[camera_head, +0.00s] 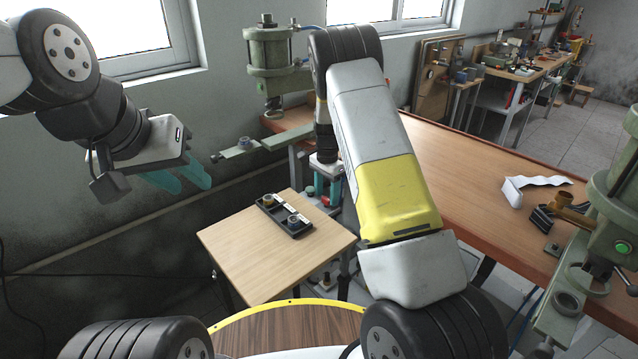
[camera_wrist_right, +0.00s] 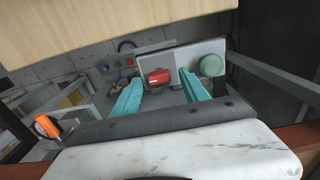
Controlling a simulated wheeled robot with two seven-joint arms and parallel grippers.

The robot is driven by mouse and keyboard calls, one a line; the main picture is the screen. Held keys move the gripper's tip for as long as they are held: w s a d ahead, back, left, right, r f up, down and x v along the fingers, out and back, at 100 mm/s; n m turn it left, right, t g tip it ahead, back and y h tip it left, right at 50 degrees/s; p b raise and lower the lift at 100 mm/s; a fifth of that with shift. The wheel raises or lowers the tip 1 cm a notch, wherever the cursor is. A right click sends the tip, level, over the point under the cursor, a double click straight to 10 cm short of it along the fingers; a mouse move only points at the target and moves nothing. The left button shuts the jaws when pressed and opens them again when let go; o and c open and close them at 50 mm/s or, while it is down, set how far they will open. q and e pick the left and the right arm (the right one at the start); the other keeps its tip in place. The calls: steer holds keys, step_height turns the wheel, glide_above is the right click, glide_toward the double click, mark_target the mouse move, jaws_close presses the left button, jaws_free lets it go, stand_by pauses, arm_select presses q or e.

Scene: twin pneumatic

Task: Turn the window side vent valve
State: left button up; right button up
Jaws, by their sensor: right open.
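In the right wrist view a red part (camera_wrist_right: 158,77), which looks like the valve's handle, sits on a grey panel (camera_wrist_right: 186,58). My right gripper (camera_wrist_right: 165,84) is open, with its teal fingers on either side of the red part in the picture; I cannot tell whether they touch it. My left gripper (camera_head: 193,188) is open and empty in the air at the left.
A small wooden table (camera_head: 250,265) bears a black tray (camera_head: 275,210) with small parts. A long brown workbench (camera_head: 455,185) runs to the right, with another green press (camera_head: 612,215) at its near end. A green round part (camera_wrist_right: 212,65) sits beside the red one.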

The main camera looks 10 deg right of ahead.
steer(key=shift+f, duration=0.45)
jaws_close()
